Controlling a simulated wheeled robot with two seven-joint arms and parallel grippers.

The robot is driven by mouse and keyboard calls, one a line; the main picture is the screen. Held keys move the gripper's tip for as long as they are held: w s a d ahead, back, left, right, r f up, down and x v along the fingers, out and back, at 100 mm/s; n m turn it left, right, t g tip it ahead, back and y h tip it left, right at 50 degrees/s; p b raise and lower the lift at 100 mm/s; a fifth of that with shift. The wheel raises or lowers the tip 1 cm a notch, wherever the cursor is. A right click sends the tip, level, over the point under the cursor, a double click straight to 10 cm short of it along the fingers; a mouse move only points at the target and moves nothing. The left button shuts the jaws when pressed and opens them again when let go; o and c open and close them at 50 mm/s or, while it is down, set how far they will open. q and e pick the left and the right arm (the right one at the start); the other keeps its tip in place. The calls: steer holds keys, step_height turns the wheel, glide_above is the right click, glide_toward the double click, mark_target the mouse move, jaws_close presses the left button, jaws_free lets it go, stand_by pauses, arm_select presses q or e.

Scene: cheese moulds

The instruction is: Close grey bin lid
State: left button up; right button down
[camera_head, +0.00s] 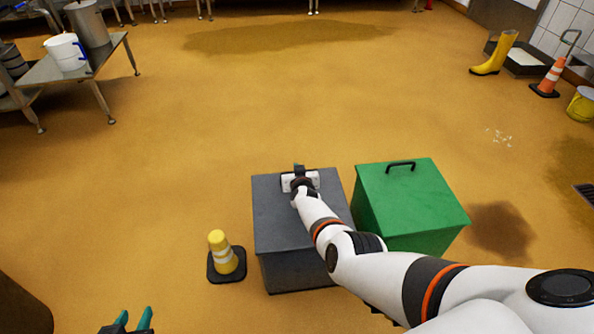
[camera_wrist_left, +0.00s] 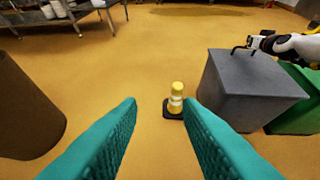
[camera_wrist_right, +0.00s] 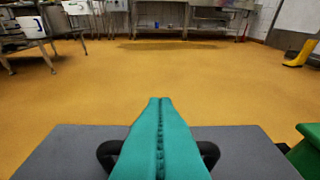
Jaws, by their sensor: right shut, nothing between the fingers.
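The grey bin (camera_head: 290,268) stands on the floor in front of me. Its grey lid (camera_head: 272,218) lies flat on top, with no gap that I can see. The lid also shows in the left wrist view (camera_wrist_left: 245,75) and the right wrist view (camera_wrist_right: 245,150). Its black handle (camera_wrist_right: 208,152) shows on both sides of my right gripper's fingers. My right gripper (camera_wrist_right: 160,100) is shut and empty, over the handle at the lid's far edge; whether it touches is unclear. My left gripper (camera_head: 133,321) is open and empty, low at the left, away from the bin.
A green bin (camera_head: 420,195) with a closed lid stands close on the right. A small yellow cone (camera_head: 222,252) stands just left of the grey bin. A brown round container (camera_wrist_left: 25,110) is at the far left. The floor beyond the bins is clear.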

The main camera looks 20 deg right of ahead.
arm_select(q)
steer(key=shift+w+d+r+t+h+b, duration=0.15)
steer(key=shift+w+d+r+t, duration=0.1)
steer(key=shift+w+r+t, duration=0.35)
steer(key=shift+w+d+r+t+h+b, duration=0.1)
steer(key=shift+w+d+r+t, duration=0.1)
steer(key=shift+w+r+t, duration=0.4)
steer(key=shift+w+d+r+t+h+b, duration=0.15)
steer(key=shift+w+d+r+t, duration=0.2)
steer(key=shift+r, duration=0.45)
arm_select(e)
steer(key=shift+w+d+f, duration=0.1)
steer(key=shift+w+f, duration=0.05)
steer(key=shift+f, duration=0.35)
arm_select(q)
steer(key=shift+s+a, duration=0.1)
